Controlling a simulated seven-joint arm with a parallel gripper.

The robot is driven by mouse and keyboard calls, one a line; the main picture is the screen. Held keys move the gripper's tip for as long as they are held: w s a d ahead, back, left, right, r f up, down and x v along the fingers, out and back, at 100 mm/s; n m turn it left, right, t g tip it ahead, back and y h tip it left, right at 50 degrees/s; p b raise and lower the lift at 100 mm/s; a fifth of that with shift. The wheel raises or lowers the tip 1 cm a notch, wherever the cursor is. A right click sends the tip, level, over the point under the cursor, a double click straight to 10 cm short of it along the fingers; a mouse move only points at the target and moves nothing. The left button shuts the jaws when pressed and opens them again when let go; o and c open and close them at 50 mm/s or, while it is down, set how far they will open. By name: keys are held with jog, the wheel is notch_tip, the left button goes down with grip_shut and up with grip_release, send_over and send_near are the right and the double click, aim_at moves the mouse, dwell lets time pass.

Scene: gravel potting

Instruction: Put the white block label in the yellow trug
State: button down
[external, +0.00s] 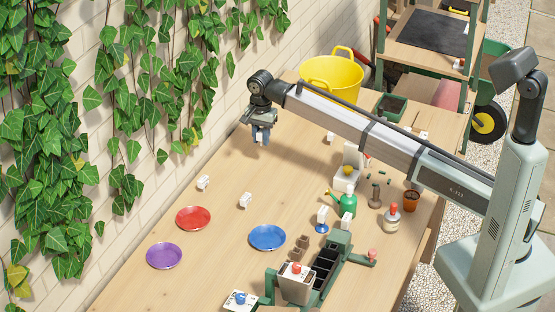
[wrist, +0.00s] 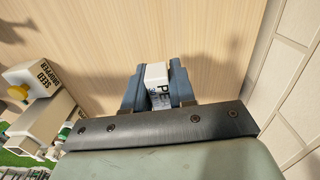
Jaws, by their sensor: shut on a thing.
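My gripper (external: 262,138) hangs above the far left part of the table, pointing down. In the wrist view, my gripper (wrist: 157,82) is shut on a white block label (wrist: 157,73) with dark letters, partly hidden by the blue-grey fingers. The block is held clear of the wooden table. The yellow trug (external: 331,77) stands at the far end of the table, right of and beyond my gripper, with two raised handles. My arm passes in front of its lower side.
Small white blocks (external: 203,182) and (external: 245,200) stand near red (external: 193,218) and blue (external: 267,237) saucers. A white seed dropper (wrist: 38,98) stands left in the wrist view. A brick wall (wrist: 285,70) borders the table. Table below my gripper is clear.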

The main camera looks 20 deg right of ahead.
aim_at(261, 131)
notch_tip(261, 131, up, 21)
jog(key=w+d+m, duration=0.3)
jog(key=w+d, duration=0.5)
jog(key=d, duration=0.4)
jog(key=w+d+m, duration=0.3)
jog(key=w+d, duration=0.5)
jog(key=d, duration=0.3)
jog(key=w+d+m, duration=0.3)
jog(key=w+d, duration=0.5)
jog(key=d, duration=0.4)
notch_tip(261, 131, down, 16)
jog(key=shift+d+m, duration=0.15)
jog(key=shift+m, duration=0.15)
